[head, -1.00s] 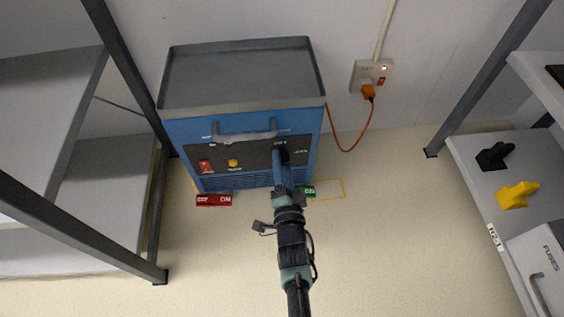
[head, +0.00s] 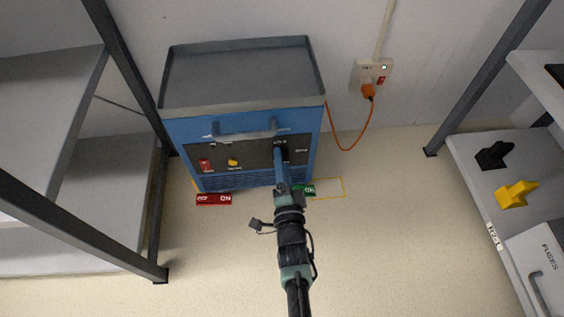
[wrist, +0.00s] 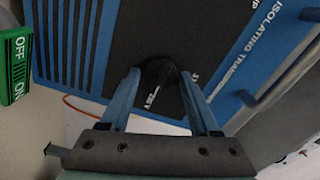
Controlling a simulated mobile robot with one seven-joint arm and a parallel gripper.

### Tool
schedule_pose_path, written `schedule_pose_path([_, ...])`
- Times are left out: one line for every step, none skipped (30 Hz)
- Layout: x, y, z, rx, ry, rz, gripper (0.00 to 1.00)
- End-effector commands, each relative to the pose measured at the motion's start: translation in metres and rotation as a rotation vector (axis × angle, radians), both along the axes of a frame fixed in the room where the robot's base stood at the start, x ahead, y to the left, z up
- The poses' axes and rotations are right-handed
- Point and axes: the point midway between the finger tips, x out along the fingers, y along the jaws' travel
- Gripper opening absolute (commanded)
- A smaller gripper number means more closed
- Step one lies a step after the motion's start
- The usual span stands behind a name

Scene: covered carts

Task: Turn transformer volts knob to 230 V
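The transformer (head: 185,128) is a blue box with a grey tray top and a dark front panel, standing on the floor against the wall. Its black volts knob (wrist: 158,72) is at the right of the panel, between my fingertips in the wrist view. My gripper (head: 281,152) reaches the panel from the front, and its blue fingers (wrist: 160,78) lie close along both sides of the knob, apparently closed on it. Small white print shows beside the knob, but I cannot read the setting. In the head view, the fingers cover most of the knob.
A red switch (head: 204,164) and a yellow knob (head: 233,162) are left on the panel, below a handle (head: 245,132). Red (head: 213,199) and green (head: 308,190) OFF/ON plates are low in front. Shelves stand left (head: 85,190) and right (head: 475,165); an orange cord (head: 352,146) runs to a wall socket.

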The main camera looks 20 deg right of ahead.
Motion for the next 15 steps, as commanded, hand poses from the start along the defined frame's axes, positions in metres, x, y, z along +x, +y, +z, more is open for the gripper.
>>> schedule_pose_path([0.000,0.000,0.000,-0.001,0.000,0.000,0.73])
schedule_pose_path([0.000,0.000,0.000,-0.001,0.000,0.000,0.79])
schedule_pose_path([0.000,0.000,0.000,-0.001,0.000,0.000,0.80])
schedule_pose_path([0.000,0.000,0.000,-0.002,0.001,0.000,0.80])
schedule_pose_path([0.000,0.000,0.000,-0.002,0.001,0.000,0.80])
schedule_pose_path([0.001,0.000,0.000,-0.002,0.001,0.000,0.80])
schedule_pose_path([0.001,0.000,0.000,-0.002,0.000,0.000,0.80])
schedule_pose_path([0.001,0.000,0.001,-0.003,0.000,0.000,0.80])
schedule_pose_path([0.001,0.000,0.001,-0.003,0.000,0.000,0.80])
schedule_pose_path([0.000,0.000,0.001,-0.003,0.000,0.000,0.80])
schedule_pose_path([0.000,0.000,0.001,-0.003,0.000,0.000,0.80])
schedule_pose_path([-0.002,0.001,0.001,-0.003,0.001,0.000,0.80])
schedule_pose_path([-0.003,0.001,0.002,-0.003,0.001,0.001,0.80])
schedule_pose_path([-0.006,0.002,0.002,-0.003,0.002,0.001,0.80])
schedule_pose_path([-0.011,0.003,0.002,-0.002,0.003,0.000,0.80])
